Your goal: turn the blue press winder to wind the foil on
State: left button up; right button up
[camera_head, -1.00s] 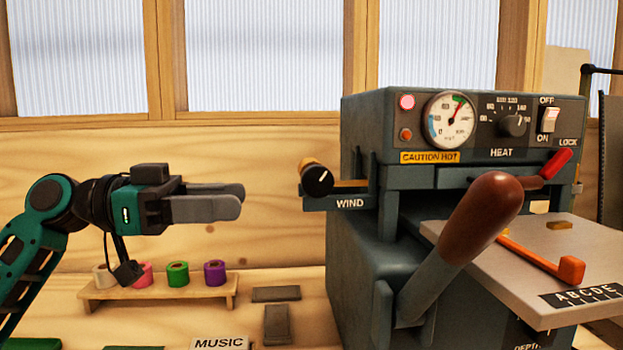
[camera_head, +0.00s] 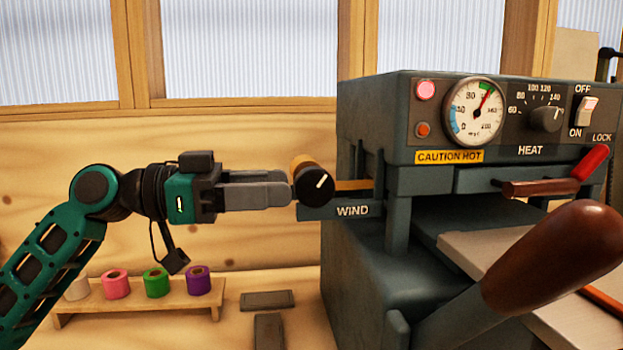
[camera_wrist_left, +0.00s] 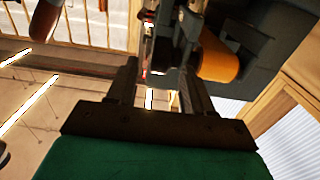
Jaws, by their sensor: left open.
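The blue-grey press (camera_head: 365,260) stands at the right in the head view. Its winder is a black knob (camera_head: 314,184) with a white pointer line, on a bracket marked WIND at the press's left side. A gold foil roll (camera_head: 299,162) sits behind the knob and also shows in the left wrist view (camera_wrist_left: 219,58). My left gripper (camera_head: 290,190) is level with the knob, its fingertips at the knob's left edge. It is open; whether it touches the knob I cannot tell. My right gripper is not in view.
A brown-handled lever (camera_head: 555,255) juts out in front of the press at the right. A low wooden rack (camera_head: 135,300) with several coloured foil rolls stands below my left arm. The press front carries a gauge (camera_head: 473,111) and a CAUTION HOT label (camera_head: 449,156).

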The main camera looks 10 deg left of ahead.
aim_at(312, 206)
pick_arm(q)
jog(key=x, duration=0.5)
jog(key=shift+w+d+p, duration=0.2)
jog(key=shift+d+p, duration=0.1)
jog(key=shift+d, duration=0.05)
jog(key=shift+c, duration=0.3)
grip_shut()
